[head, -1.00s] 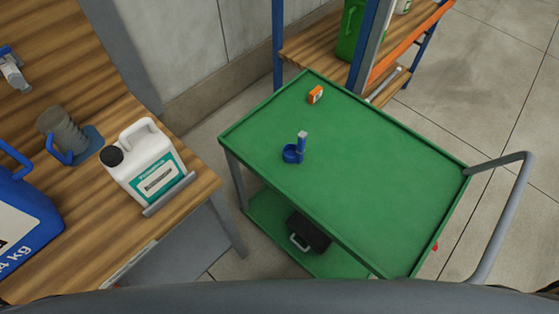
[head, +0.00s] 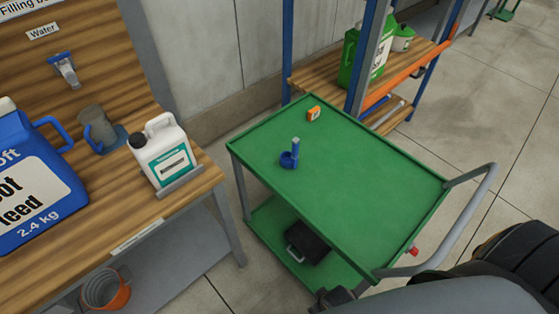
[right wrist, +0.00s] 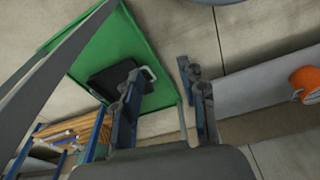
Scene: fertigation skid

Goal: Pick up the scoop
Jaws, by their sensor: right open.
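The scoop (head: 289,158) is small and blue, with a paler handle standing upright. It rests on the green top of the cart (head: 350,190), near its left edge, in the head view. My right gripper (right wrist: 160,95) is open and empty in the right wrist view, its two fingers well apart. In the head view, part of my right arm comes in at the bottom right, in front of the cart and apart from the scoop. I cannot make out the scoop in the right wrist view. My left gripper is not in view.
The cart handle (head: 480,205) juts right. A bench (head: 115,195) with a white canister (head: 160,152) stands left. The rest of the cart top is clear.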

